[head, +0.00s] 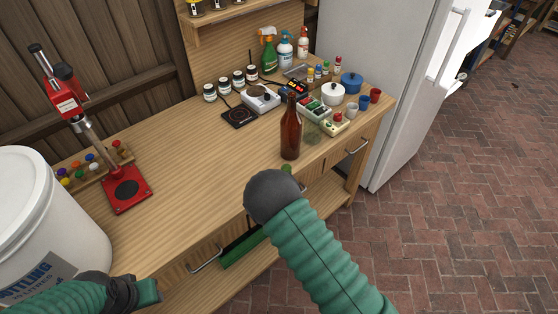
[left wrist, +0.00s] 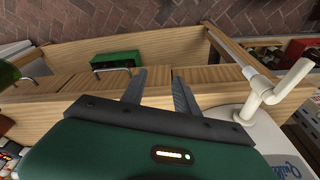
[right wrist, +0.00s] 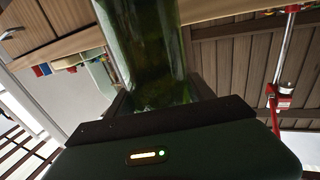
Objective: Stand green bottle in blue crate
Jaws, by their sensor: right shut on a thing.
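The green bottle (right wrist: 155,45) fills the upper middle of the right wrist view, between my right gripper's (right wrist: 155,100) fingers, which are shut on it. In the head view my dark right wrist hides most of it; a small green bit (head: 287,169) shows just beyond, by the bench's front edge. My left gripper (left wrist: 158,82) is open and empty, its two fingers apart; it also shows in the head view (head: 148,291) at lower left, by the white bucket. I see no blue crate. A green crate (head: 243,249) sits on the lower shelf, also in the left wrist view (left wrist: 115,59).
A red capping press (head: 125,190) and the white bucket (head: 40,215) stand at left. Jars, scale and pots line the back. The bench middle is clear.

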